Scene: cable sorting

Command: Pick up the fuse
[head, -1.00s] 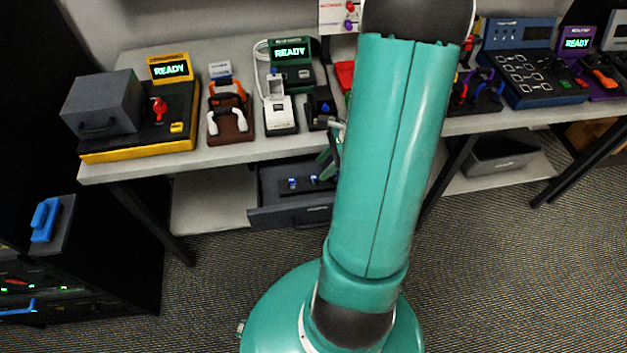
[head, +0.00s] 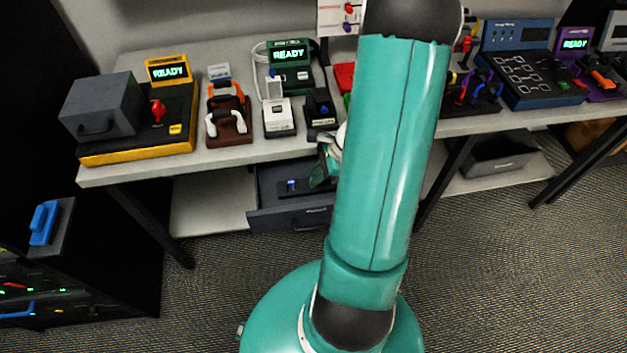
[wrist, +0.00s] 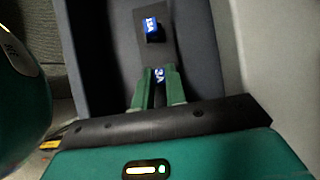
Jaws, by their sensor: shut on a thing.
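A blue fuse (wrist: 159,73) marked with what looks like 3A sits between the green fingers of my gripper (wrist: 158,82) in the wrist view. The fingers are shut on it. I cannot tell whether it still touches its dark holder. A second blue fuse (wrist: 151,28), marked 15A, stands in the holder (wrist: 143,13) just beyond; it also shows in the head view (head: 291,185). Both are at the open grey drawer (head: 290,218) under the bench. In the head view my gripper (head: 322,172) is over the drawer's right part, partly hidden by my arm.
The bench top (head: 235,158) above the drawer carries a green device (head: 290,55) reading READY, a white meter (head: 278,118) and a yellow-based unit (head: 140,148). The drawer walls (wrist: 205,50) stand close around my gripper. A grey bin (head: 500,152) sits on the lower shelf at right.

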